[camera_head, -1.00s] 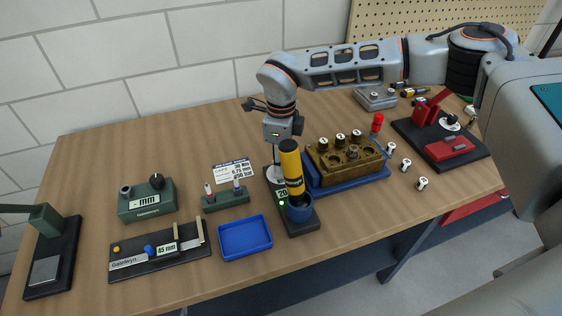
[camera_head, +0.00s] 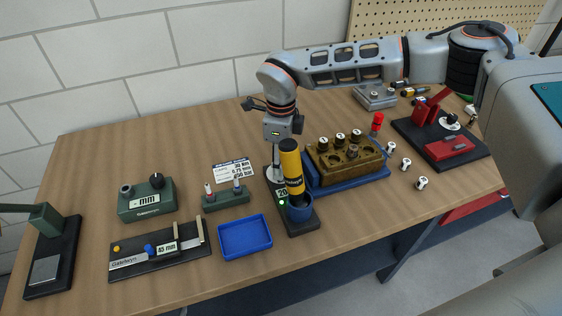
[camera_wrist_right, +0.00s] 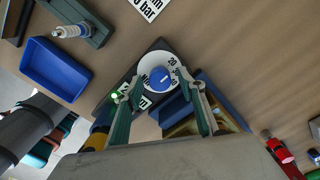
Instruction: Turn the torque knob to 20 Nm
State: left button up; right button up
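The torque station is a black base (camera_head: 304,222) with a white round dial (camera_head: 274,174), a small display reading 20 and a lit green lamp. A yellow cylinder (camera_head: 291,166) stands in its blue cup (camera_head: 299,208). In the right wrist view the blue torque knob (camera_wrist_right: 160,77) sits at the centre of the dial, with a 20 mark near its upper edge. My right gripper (camera_wrist_right: 163,84) is open above the dial, its fingers apart on either side of the knob. It points down in the head view. My left gripper is not in view.
A blue tray (camera_head: 245,252) lies left of the station. A brass block (camera_head: 341,166) on a blue base stands close on its right, with several small white-topped parts beyond. A green holder (camera_head: 225,200) and a white card (camera_head: 233,171) are left of the dial.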

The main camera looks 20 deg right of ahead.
notch_tip(320, 180, up, 12)
dwell(0.5)
jog(key=shift+f, duration=0.1)
